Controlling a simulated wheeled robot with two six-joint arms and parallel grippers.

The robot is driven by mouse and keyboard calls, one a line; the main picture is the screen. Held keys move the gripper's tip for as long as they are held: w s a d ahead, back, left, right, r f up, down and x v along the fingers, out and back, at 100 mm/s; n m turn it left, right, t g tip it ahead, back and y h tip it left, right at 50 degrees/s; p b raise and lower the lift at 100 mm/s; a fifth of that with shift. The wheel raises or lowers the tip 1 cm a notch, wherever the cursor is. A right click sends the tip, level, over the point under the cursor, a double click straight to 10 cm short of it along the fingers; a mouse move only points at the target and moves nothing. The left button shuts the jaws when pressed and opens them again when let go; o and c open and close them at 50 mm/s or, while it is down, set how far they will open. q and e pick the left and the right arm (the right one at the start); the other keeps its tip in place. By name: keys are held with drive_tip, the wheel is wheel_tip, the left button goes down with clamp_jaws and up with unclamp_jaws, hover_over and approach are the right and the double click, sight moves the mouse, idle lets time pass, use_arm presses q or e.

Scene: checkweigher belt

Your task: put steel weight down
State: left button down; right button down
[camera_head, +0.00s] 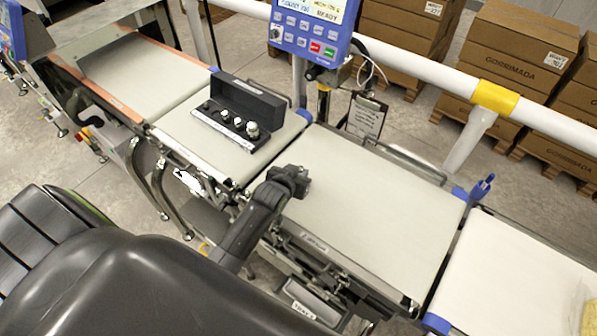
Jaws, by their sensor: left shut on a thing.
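My left gripper (300,184) reaches over the near left corner of the wide middle weighing belt (375,205). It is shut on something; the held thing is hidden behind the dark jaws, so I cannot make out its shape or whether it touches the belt. An open black weight case (250,98) sits on the belt section to the left, with several shiny steel weights (251,130) of different sizes in a row. My right gripper is not in view.
A blue control panel (314,27) stands behind the belts. A white guard rail (420,62) runs along the back. A clipboard (366,117) hangs near the far belt edge. The right belt (510,265) holds a pale bag (589,316). Most of the middle belt is clear.

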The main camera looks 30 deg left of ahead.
use_arm(q)
drive_tip(key=shift+f, duration=0.15)
drive_tip(key=c, duration=1.3)
unclamp_jaws()
drive_tip(key=shift+r, duration=0.2)
drive_tip(key=b+v, duration=0.1)
drive_tip(key=v, duration=1.1)
